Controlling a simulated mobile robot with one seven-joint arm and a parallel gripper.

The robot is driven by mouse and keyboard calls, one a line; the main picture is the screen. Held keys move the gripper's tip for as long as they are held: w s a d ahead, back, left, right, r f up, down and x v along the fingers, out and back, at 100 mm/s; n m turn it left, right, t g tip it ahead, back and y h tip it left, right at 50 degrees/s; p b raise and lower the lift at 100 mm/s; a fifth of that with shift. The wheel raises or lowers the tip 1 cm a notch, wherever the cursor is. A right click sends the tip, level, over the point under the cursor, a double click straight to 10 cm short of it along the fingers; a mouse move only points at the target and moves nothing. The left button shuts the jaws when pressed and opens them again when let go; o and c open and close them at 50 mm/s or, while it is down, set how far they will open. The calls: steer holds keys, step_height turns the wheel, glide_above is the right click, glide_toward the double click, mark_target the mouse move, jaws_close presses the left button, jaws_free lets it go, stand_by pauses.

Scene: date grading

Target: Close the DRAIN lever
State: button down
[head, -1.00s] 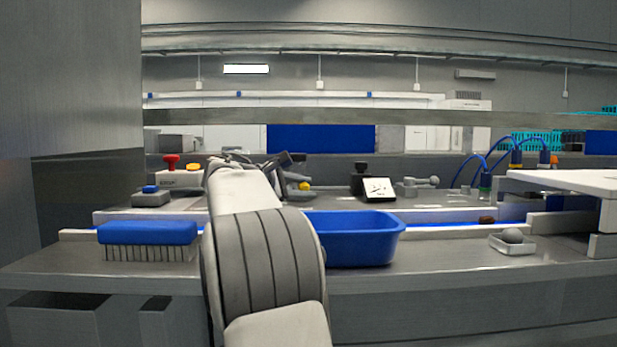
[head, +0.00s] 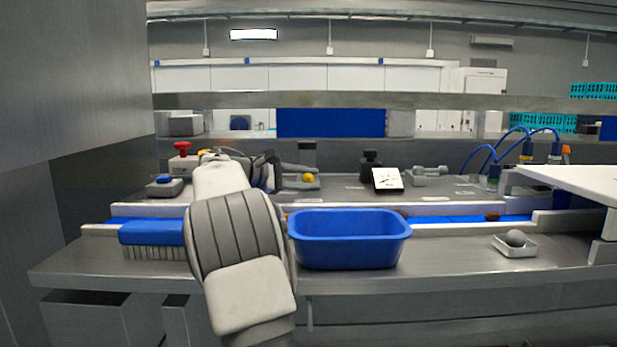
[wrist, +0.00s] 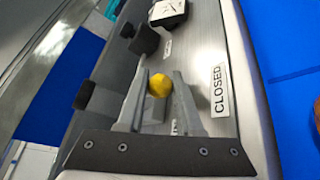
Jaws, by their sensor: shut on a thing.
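A lever with a round yellow knob (head: 308,178) stands on the grey panel at the back of the bench. In the wrist view the yellow knob (wrist: 159,85) sits between the tips of my two grey fingers. My gripper (head: 303,177) is shut on this lever, and its fingers (wrist: 160,92) flank the knob. A white plate reading CLOSED (wrist: 219,91) lies on the panel to the right of the fingers in the wrist view. Another label beside the fingers is partly covered and unreadable. The lever's base is mostly hidden by the fingers.
A white-faced gauge (head: 387,178) and a grey valve-like fitting (head: 430,176) are right of the lever. A red knob (head: 183,148) is at left. A blue tub (head: 348,240), a blue brush (head: 152,234) and a small tray (head: 515,249) stand in front. Dark blocks (wrist: 144,41) are near my fingers.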

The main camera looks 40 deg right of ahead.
steer(key=c, duration=0.9)
jaws_free()
steer(key=shift+o, duration=0.2)
steer(key=p+v, duration=0.2)
steer(key=v, duration=1.5)
steer(key=shift+p, duration=0.4)
steer(key=shift+a+r, duration=0.15)
